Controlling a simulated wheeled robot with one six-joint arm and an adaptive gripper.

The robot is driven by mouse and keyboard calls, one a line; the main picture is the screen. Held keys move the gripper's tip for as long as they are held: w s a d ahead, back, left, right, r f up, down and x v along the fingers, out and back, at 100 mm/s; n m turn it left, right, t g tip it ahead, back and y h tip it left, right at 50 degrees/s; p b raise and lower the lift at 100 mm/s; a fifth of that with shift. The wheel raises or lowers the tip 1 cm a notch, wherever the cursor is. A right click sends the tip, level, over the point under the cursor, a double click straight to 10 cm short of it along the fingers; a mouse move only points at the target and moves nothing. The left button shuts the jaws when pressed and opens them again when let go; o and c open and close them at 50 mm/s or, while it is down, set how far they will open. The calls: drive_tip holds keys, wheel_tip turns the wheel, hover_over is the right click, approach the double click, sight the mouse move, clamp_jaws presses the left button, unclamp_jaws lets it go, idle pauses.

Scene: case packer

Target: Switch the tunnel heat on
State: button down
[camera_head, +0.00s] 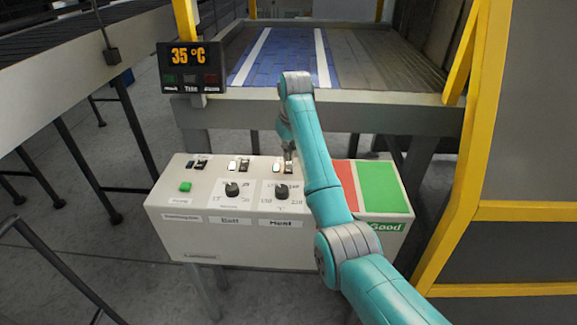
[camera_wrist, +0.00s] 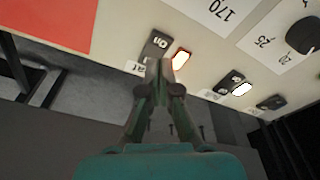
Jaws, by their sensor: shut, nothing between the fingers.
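The heat rocker switch (camera_head: 288,164) is a black switch at the right of the row on the control box. In the wrist view the switch (camera_wrist: 156,44) shows the word "on", and its label is partly hidden by my fingers. The lamp (camera_wrist: 181,59) beside it glows with an orange rim; it also shows in the head view (camera_head: 276,168). My gripper (camera_head: 288,152) is shut and empty, with its fingertips at the switch's near end in the wrist view (camera_wrist: 160,63). I cannot tell whether they touch it. The temperature display (camera_head: 188,56) reads 35 °C.
The white control box (camera_head: 190,226) also carries a second switch with a lit white lamp (camera_wrist: 242,89), a green button (camera_head: 185,187), two dials (camera_head: 232,190), and red (camera_head: 346,186) and green (camera_head: 384,187) panels. The conveyor (camera_head: 285,55) stands behind; a yellow frame (camera_head: 464,150) is at right.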

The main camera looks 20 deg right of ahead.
sight(289, 170)
drive_tip(key=shift+r, duration=1.6)
